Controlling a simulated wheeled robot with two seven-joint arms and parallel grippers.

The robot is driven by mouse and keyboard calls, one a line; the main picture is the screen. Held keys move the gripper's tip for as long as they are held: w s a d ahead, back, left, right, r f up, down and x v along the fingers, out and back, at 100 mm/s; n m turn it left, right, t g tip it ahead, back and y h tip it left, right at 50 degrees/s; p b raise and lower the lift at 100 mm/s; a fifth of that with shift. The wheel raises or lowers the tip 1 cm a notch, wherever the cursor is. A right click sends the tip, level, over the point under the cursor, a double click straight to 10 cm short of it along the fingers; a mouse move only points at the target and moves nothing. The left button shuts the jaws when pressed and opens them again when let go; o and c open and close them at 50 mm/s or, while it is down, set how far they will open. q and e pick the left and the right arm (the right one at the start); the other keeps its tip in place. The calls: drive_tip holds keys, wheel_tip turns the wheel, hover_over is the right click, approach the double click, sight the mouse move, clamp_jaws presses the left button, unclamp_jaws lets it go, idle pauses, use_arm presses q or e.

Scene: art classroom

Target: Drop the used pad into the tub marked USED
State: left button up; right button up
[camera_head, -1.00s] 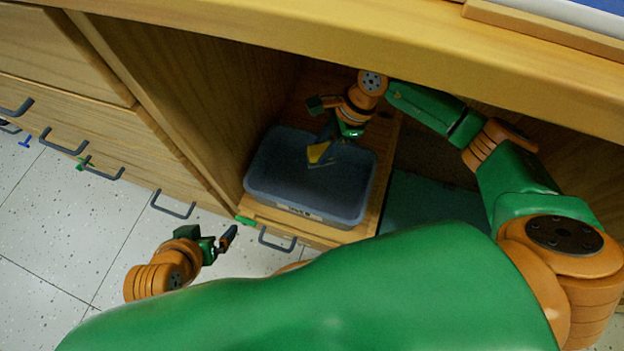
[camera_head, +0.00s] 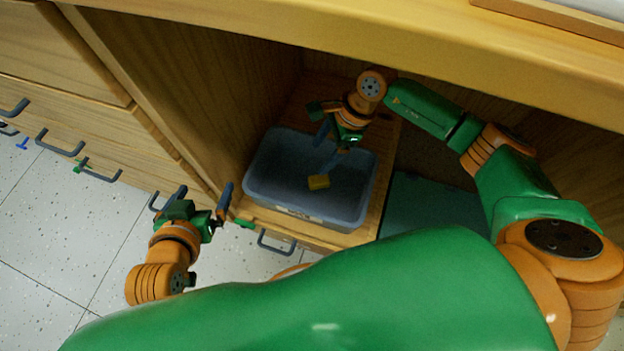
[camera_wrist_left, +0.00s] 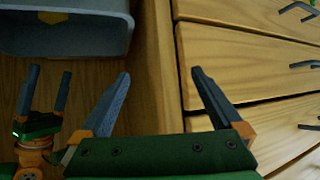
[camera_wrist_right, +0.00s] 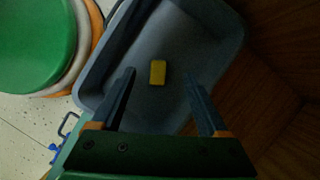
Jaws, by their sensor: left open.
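The used pad is a small yellow block (camera_head: 319,182) lying on the floor of the grey-blue tub (camera_head: 262,192). The tub stands in the open cabinet; a pale label shows on its front, too small to read. The pad also shows in the right wrist view (camera_wrist_right: 158,72), apart from the fingers. My right gripper (camera_head: 328,146) is open and empty above the tub, and its spread fingers show in the right wrist view (camera_wrist_right: 158,80). My left gripper (camera_wrist_left: 160,78) is open and empty, in front of the cabinet, left of the tub.
Wooden drawers with dark handles (camera_head: 62,143) line the left. The cabinet's thick top edge (camera_head: 330,50) runs above my right arm. A dark teal flat surface (camera_head: 425,205) lies right of the tub. Speckled floor tiles (camera_head: 60,230) are clear at lower left.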

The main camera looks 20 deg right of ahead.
use_arm(q)
drive_tip(key=s+a+f+g+y+p, duration=0.1)
drive_tip(key=s+a+f+g+p, duration=0.1)
drive_tip(key=s+f+g, duration=0.5)
drive_tip(key=shift+s+a+f+y, duration=0.3)
drive_tip(key=shift+s+a+f, duration=0.25)
drive_tip(key=shift+s, duration=1.35)
use_arm(e)
drive_tip(key=v, duration=0.7)
use_arm(q)
drive_tip(key=shift+r+p, duration=0.1)
drive_tip(key=shift+p, duration=0.25)
use_arm(e)
drive_tip(key=shift+d+r, duration=0.1)
drive_tip(key=shift+r, duration=0.05)
use_arm(q)
wheel_tip(320, 180, up, 3)
drive_tip(key=p, duration=0.3)
use_arm(e)
wheel_tip(320, 180, up, 4)
drive_tip(key=shift+f, duration=0.1)
use_arm(q)
drive_tip(key=shift+d, duration=0.1)
